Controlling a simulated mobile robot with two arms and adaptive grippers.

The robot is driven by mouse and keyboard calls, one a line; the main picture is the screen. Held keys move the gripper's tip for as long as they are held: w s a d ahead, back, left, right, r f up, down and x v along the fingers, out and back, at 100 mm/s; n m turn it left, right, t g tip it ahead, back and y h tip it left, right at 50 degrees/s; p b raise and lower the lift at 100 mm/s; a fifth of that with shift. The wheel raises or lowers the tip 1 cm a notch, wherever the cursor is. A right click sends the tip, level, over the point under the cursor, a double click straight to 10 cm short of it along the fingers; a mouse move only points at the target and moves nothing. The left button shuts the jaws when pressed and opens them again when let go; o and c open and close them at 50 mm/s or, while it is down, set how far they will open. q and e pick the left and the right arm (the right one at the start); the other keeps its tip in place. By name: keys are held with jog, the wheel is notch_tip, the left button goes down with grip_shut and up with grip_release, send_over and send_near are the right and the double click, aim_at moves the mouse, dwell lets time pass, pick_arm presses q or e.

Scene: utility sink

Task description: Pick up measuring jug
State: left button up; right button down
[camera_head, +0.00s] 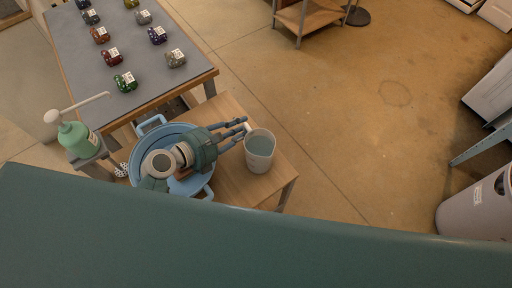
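The measuring jug (260,153) is a pale, see-through cup with a handle on its left side. It stands upright on the small wooden table, near its right edge. My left gripper (243,130) reaches right over the blue basin, with its fingers spread apart beside the jug's handle. The fingertips are at the handle; whether they touch it I cannot tell. The gripper looks open. My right gripper is not in view.
A blue basin (142,128) with handles sits under my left arm on the wooden table (232,186). A green pump bottle (76,138) stands left of it. A grey-topped table (75,50) behind holds several small labelled items.

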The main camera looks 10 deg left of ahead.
pick_arm(q)
grip_shut()
jog(key=shift+r, duration=0.1)
jog(key=shift+r, duration=0.2)
